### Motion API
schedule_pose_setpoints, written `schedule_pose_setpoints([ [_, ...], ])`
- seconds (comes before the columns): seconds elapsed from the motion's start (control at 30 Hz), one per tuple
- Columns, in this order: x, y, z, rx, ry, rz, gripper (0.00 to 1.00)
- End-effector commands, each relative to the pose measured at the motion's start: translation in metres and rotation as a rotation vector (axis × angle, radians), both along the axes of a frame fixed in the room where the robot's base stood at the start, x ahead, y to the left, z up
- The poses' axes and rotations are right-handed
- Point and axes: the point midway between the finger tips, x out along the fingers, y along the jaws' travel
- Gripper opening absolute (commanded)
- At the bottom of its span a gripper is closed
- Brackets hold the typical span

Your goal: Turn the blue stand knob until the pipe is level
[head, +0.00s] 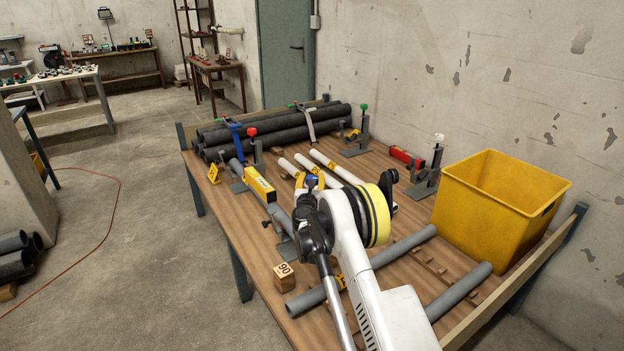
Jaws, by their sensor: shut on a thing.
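The grey pipe (276,211) lies across two stands on the wooden table, with a yellow spirit level (259,184) on top. Its far end is at the red-knob stand (258,153). The near stand (286,249) is partly hidden by my arm. The blue knob (313,181) shows as a small patch at my gripper (309,188). My gripper is shut on this knob, though my wrist hides most of the fingers. The pipe's tilt and the level's bubble are too small to read.
A yellow bin (492,212) stands at the right. A green-knob stand (362,133), white-knob stand (428,181) and red level (406,157) are toward the back. White pipes (337,166) lie beyond my wrist. A wooden block (285,276) sits near the left edge.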

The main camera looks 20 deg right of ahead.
Motion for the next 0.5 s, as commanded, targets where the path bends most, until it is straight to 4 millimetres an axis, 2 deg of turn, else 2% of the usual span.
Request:
schedule_pose_setpoints([
  [0.5,-0.0009,-0.0024,-0.0006,0.001,0.0,0.431,0.1],
])
